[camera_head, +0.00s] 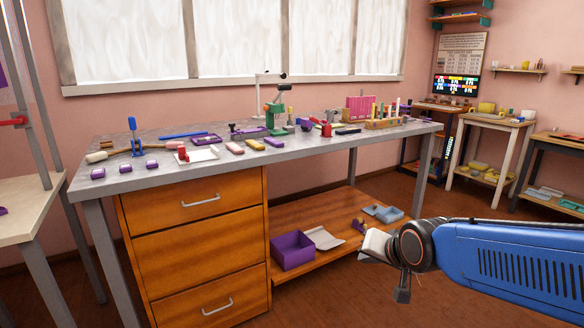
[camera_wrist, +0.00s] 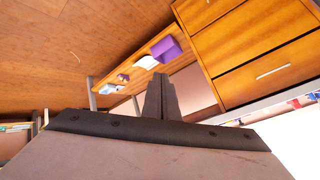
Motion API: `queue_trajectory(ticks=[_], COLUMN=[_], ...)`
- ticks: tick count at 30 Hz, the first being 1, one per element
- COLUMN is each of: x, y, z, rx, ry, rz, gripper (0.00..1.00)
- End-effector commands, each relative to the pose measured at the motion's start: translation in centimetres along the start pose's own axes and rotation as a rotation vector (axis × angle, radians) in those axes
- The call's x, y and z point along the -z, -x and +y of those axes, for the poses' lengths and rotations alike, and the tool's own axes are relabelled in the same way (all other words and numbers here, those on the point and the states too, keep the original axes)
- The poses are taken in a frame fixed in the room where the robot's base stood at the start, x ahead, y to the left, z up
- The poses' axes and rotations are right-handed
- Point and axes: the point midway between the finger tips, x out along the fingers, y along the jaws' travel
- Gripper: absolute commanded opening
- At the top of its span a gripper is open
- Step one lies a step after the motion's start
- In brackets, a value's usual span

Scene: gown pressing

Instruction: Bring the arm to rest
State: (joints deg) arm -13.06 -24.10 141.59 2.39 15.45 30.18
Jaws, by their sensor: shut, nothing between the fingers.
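My arm reaches in from the right edge of the head view, its blue link level in front of the bench. My gripper (camera_head: 402,290) hangs at the arm's left end, in front of the bench's lower shelf and clear of it. In the wrist view my gripper (camera_wrist: 160,82) shows its two dark fingers together, with nothing between them. The fingers point toward the bench's lower shelf and drawers.
A grey-topped bench (camera_head: 330,140) carries many small tools. Its wooden drawers (camera_head: 205,245) stand at left. The lower shelf (camera_head: 300,215) holds a purple bin (camera_head: 292,252) and a grey-blue tray (camera_head: 384,213). Side tables stand at right. Open floor (camera_wrist: 60,55) lies in front.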

Motion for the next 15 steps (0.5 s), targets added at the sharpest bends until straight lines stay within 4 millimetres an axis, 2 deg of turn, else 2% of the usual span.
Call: queue_trajectory(ticks=[1,3,9,15], x=[-0.5,-1.7,-5.8,-9.8], y=[1.6,3.5,9.0,13.4], z=[1.5,3.5,8.6,12.2], rx=[-0.029,-0.070,-0.170,-0.232], ry=[0.032,0.084,0.223,0.327], rz=[-0.016,-0.052,-0.174,-0.290], gripper=[0.00,0.00,0.00,0.00])
